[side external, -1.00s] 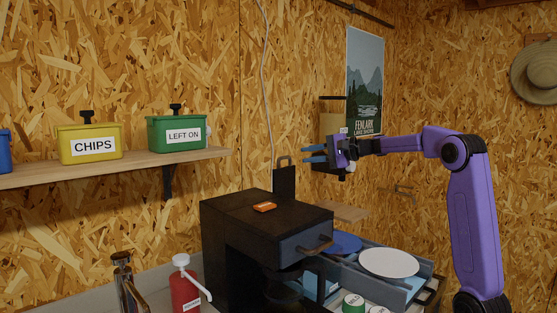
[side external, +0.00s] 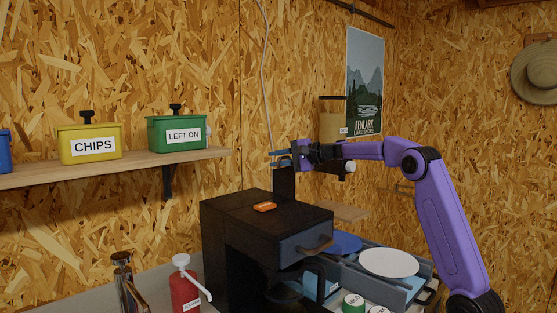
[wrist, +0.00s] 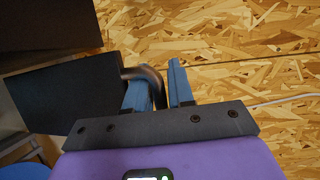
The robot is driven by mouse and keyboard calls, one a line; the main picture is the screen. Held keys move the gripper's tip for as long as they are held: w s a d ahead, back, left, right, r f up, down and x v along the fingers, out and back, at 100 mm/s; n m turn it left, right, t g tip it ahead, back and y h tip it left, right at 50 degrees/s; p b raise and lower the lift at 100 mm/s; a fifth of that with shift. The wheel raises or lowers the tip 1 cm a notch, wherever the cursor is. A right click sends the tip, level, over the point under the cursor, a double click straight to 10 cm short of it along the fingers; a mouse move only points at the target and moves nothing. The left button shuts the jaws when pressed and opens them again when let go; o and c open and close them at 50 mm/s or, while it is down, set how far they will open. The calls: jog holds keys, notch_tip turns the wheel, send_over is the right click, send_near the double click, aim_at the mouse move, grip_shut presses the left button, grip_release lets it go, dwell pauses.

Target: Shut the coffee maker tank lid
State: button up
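The black coffee maker (side external: 225,222) stands on the bench. Its tank lid (side external: 284,185) is a dark flap standing upright at the back of its top, with a loop handle at its upper edge. In the wrist view the lid is the dark panel (wrist: 70,95) at left, its curved handle (wrist: 149,74) reaching toward my fingers. My gripper (side external: 272,158) is at the top of the lid, level with the handle; it also shows in the wrist view (wrist: 158,82). Its blue fingers are apart, and part of the handle shows between them. I cannot tell whether they touch it.
An orange object (side external: 264,207) lies on the coffee maker's top. A rack with plates (side external: 389,262) stands to its right, and a red pump bottle (side external: 185,290) to its left. A shelf (side external: 120,166) with tubs is on the wall.

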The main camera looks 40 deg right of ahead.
grip_shut()
jog(key=shift+s, duration=0.1)
